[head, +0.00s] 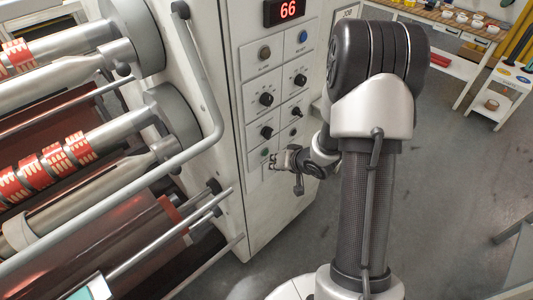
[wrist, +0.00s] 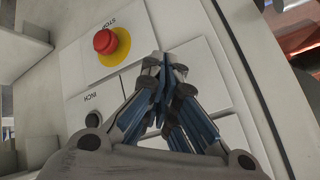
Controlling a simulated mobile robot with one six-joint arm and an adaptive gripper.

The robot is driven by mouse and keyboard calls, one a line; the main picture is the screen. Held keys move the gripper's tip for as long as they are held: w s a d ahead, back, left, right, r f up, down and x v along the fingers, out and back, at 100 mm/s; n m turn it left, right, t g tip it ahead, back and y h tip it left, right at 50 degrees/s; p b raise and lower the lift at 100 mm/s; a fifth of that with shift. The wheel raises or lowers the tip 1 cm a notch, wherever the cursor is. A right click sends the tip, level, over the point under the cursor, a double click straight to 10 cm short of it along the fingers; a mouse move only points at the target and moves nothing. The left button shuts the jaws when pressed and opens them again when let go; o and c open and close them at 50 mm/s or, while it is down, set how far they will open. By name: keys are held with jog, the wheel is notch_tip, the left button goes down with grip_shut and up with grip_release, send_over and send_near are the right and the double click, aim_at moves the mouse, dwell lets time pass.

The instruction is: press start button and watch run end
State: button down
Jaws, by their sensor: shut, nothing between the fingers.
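The machine's control panel (head: 252,97) is in the head view, with a red display (head: 286,11) reading 66 at its top. My gripper (head: 273,160) is at the panel's lower part, fingers toward its face. A small greenish button (head: 264,153) shows just beside the fingertips; I cannot read its label. In the wrist view my gripper (wrist: 165,88) is shut and empty over a pale panel plate. It hides much of that plate, and no start label shows. The red stop button (wrist: 105,42) on a yellow ring and the black inch button (wrist: 93,118) are left of it. Contact cannot be told.
Several rollers with red-and-white tape rolls (head: 55,165) and a grey rail (head: 160,165) lie left of the panel. Black knobs (head: 266,99) sit above my gripper. A bench (head: 440,17) and a white cart (head: 500,95) stand back right. The floor between is clear.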

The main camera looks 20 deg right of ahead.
jog(key=shift+w+a+p, duration=0.15)
jog(key=shift+w+p, duration=0.15)
jog(key=shift+w, duration=0.15)
jog(key=shift+w+a, duration=0.1)
jog(key=shift+w, duration=0.25)
dwell(0.8)
jog(key=shift+s, duration=0.1)
jog(key=shift+s+d+p, duration=0.3)
jog(key=shift+s+p, duration=0.1)
jog(key=shift+s, duration=0.25)
jog(key=shift+s+d+p, duration=0.1)
jog(key=shift+s+d, duration=0.2)
jog(key=shift+s, duration=0.5)
jog(key=shift+s+d+p, duration=0.15)
jog(key=shift+s+d, duration=0.1)
jog(key=shift+s, duration=0.5)
jog(key=shift+s+d+p, duration=0.1)
jog(key=shift+s+d, duration=0.2)
jog(key=shift+s, duration=0.5)
